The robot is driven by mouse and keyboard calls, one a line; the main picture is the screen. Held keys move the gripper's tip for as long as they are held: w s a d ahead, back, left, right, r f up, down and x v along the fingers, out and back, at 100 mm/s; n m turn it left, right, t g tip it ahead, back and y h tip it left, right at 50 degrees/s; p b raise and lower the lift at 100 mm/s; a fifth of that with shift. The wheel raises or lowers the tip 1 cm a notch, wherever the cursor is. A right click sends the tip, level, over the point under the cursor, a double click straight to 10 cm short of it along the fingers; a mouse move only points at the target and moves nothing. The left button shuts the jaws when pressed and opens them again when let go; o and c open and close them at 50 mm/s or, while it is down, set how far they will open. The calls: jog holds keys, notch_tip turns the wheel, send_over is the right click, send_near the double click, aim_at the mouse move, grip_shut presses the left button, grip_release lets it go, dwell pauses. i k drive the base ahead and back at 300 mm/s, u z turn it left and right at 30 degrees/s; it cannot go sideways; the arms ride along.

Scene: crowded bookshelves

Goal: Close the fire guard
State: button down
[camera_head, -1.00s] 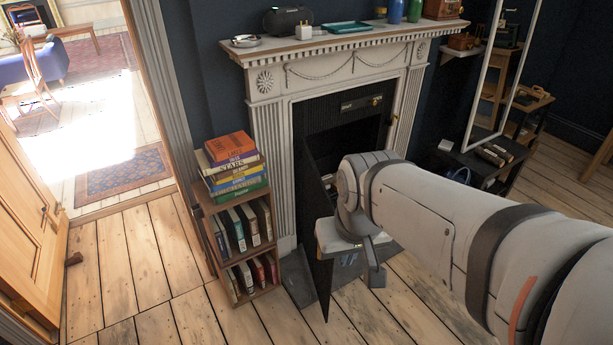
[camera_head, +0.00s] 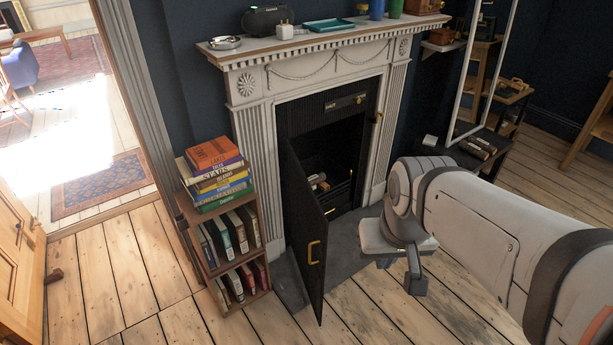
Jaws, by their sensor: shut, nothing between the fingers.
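The fire guard (camera_head: 303,220) is a tall black panel, hinged at the left side of the fireplace opening (camera_head: 333,150). It stands swung open, out over the hearth. A brass handle (camera_head: 313,252) is on its face near the free edge. Logs and a grate (camera_head: 325,183) show inside the fireplace. The guard hides part of the opening's left side.
A small bookcase (camera_head: 228,245) with a stack of books on top stands left of the hearth, close to the guard. The grey hearth slab (camera_head: 342,245) lies in front. A tall mirror (camera_head: 485,70) and low shelves stand at right.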

aim_at(305, 212)
jog(key=u, duration=0.05)
jog(key=i, duration=0.95)
jog(key=z, duration=0.05)
